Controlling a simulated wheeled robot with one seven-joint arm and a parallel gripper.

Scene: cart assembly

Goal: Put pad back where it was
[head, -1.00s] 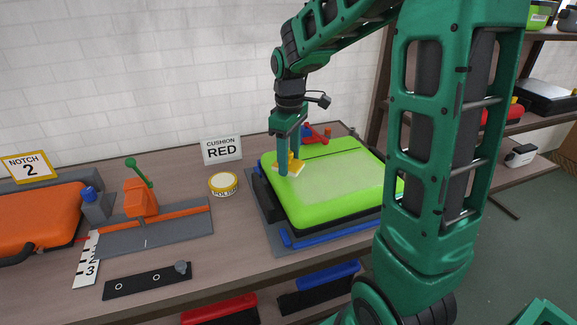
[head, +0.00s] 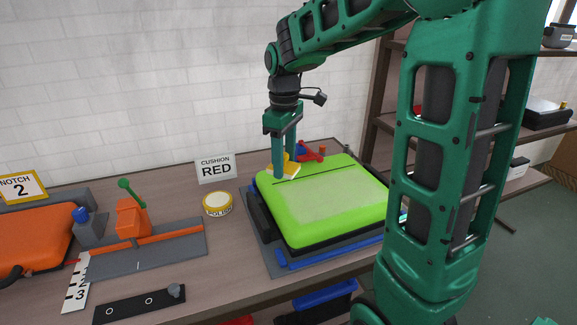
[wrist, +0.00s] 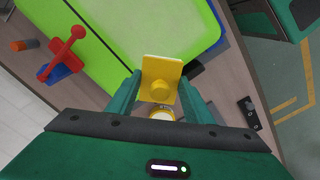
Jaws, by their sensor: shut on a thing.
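The pad (head: 291,170) is a small yellow plate with a knob; its pale underside edge shows. My gripper (head: 285,172) is shut on it by the knob, pointing down over the back left corner of the bright green case (head: 310,230). In the wrist view the pad (wrist: 161,68) sits between my fingers (wrist: 160,95), in front of the green lid. I cannot tell whether it touches the lid. A pale rectangular patch (head: 330,206) lies on the lid. The round yellow and white polish tin (head: 217,204) stands on the table left of the case, and shows partly below the pad in the wrist view (wrist: 162,115).
A red and blue clamp-like part (head: 310,153) is behind the case. A "CUSHION RED" sign (head: 215,169) stands at the back. An orange case (head: 30,235) and a grey fixture with an orange block (head: 131,218) are left.

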